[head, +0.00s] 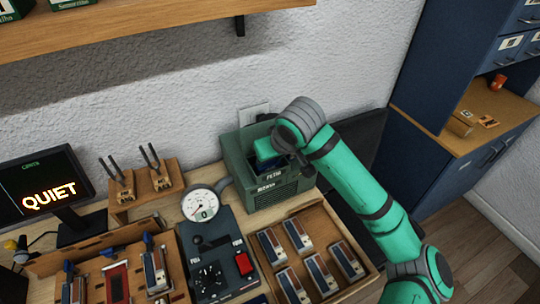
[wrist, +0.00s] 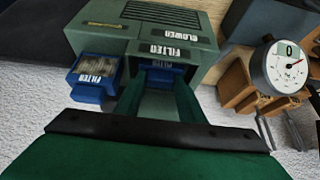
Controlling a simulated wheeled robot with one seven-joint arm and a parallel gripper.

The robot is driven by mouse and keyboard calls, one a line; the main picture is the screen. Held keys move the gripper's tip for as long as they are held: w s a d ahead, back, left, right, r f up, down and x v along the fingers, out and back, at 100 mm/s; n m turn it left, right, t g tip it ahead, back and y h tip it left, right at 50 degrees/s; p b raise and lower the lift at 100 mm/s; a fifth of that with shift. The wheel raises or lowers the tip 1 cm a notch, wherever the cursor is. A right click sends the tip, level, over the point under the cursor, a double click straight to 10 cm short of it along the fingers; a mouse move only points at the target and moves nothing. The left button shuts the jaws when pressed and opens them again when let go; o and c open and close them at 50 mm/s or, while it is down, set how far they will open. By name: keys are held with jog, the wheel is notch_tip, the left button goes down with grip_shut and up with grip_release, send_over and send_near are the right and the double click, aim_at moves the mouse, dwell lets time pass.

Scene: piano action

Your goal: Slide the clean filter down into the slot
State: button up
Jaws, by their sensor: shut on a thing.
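The blower box (head: 280,194) is green and stands at the back of the bench; it also shows in the wrist view (wrist: 203,32), with BLOWER and FILTER labels. My gripper (wrist: 160,76) is shut on the clean filter (wrist: 162,74), a blue piece with a FILTER label between the two fingers. The filter is at the slot below the box's FILTER label; how deep it sits I cannot tell. In the head view my gripper (head: 268,152) is over the box's top opening and hides most of the filter.
A second blue filter with a grey, dusty face (wrist: 97,70) is beside the box, left in the wrist view. A round gauge (head: 203,206) reads 0. A wooden tray of several blocks (head: 322,204) lies in front of the box. A screen (head: 45,190) shows QUIET.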

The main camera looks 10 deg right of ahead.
jog(key=shift+f, duration=0.7)
jog(key=o, duration=1.1)
jog(key=shift+c, duration=0.2)
jog(key=shift+r, duration=0.1)
jog(key=v, duration=1)
jog(key=shift+s+r, duration=0.25)
